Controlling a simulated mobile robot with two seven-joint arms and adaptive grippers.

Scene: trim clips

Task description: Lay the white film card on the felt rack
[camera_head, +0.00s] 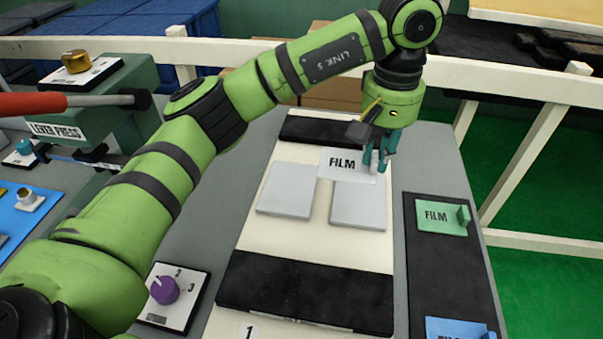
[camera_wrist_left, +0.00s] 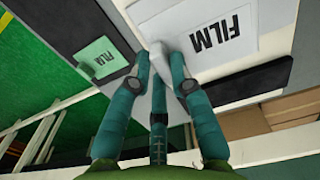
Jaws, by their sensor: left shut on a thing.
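The white film card (camera_head: 347,162), marked FILM, is over the far part of the cream board, just behind two light grey pads. My left gripper (camera_head: 379,152) is shut on the raised tab at the card's right end. In the left wrist view the teal fingers (camera_wrist_left: 160,70) close around that tab, and the card (camera_wrist_left: 218,38) extends to the right. Any gap under the card is hard to judge. The black felt rack (camera_head: 450,277) lies to the right, with a green film card (camera_head: 436,217) and a blue film card (camera_head: 455,329) on it. My right gripper is not in view.
The cream board (camera_head: 318,237) carries two grey pads (camera_head: 288,190) (camera_head: 359,206) and black bands. A purple dial (camera_head: 165,290) stands left of it. A lever press (camera_head: 100,110) is at the far left. A white rail (camera_head: 525,165) runs behind and right of the table.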

